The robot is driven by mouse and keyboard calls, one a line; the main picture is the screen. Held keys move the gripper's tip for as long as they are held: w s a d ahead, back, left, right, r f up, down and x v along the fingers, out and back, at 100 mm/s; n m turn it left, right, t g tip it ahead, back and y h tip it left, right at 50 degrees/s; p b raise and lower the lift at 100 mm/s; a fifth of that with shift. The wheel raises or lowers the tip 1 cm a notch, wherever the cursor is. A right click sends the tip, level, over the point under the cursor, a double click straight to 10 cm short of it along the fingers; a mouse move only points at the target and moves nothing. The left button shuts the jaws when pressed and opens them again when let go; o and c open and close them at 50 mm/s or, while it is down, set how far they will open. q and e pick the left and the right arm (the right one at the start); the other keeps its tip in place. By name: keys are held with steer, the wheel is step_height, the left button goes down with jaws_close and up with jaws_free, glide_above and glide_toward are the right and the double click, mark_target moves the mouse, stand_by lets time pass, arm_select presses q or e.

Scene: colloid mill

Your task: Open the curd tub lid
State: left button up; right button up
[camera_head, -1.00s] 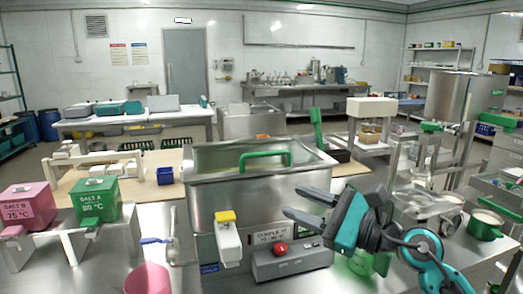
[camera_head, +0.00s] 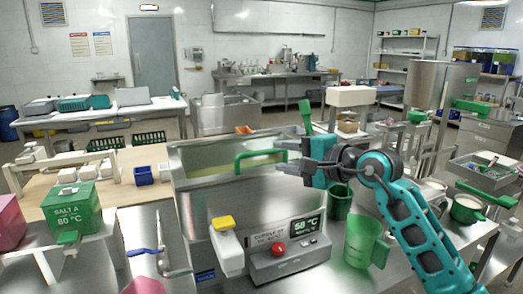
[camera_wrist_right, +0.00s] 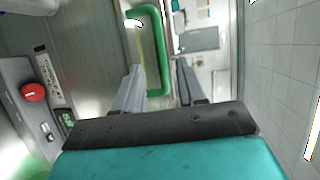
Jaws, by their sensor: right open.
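The curd tub (camera_head: 205,215) is a stainless steel box in the middle of the bench, with a green bar handle (camera_head: 258,154) on its lid (camera_head: 215,170). The lid lies closed on the tub. My right gripper (camera_head: 279,156) is open at the right end of the handle. In the right wrist view the handle (camera_wrist_right: 160,45) shows ahead, its near end between the two open fingers (camera_wrist_right: 160,85). I cannot tell whether the fingers touch it. My left gripper is not in view.
A control box (camera_head: 285,260) with a red button and a "58 °C" display is on the tub's front. Green jugs (camera_head: 362,242) stand to its right, below my right arm.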

mark_target(264, 153)
steer(key=x, duration=0.7)
steer(key=shift+w+a+p, duration=0.15)
steer(key=shift+w+p, duration=0.05)
steer(key=shift+p, duration=0.2)
steer(key=shift+c, duration=0.3)
jaws_close()
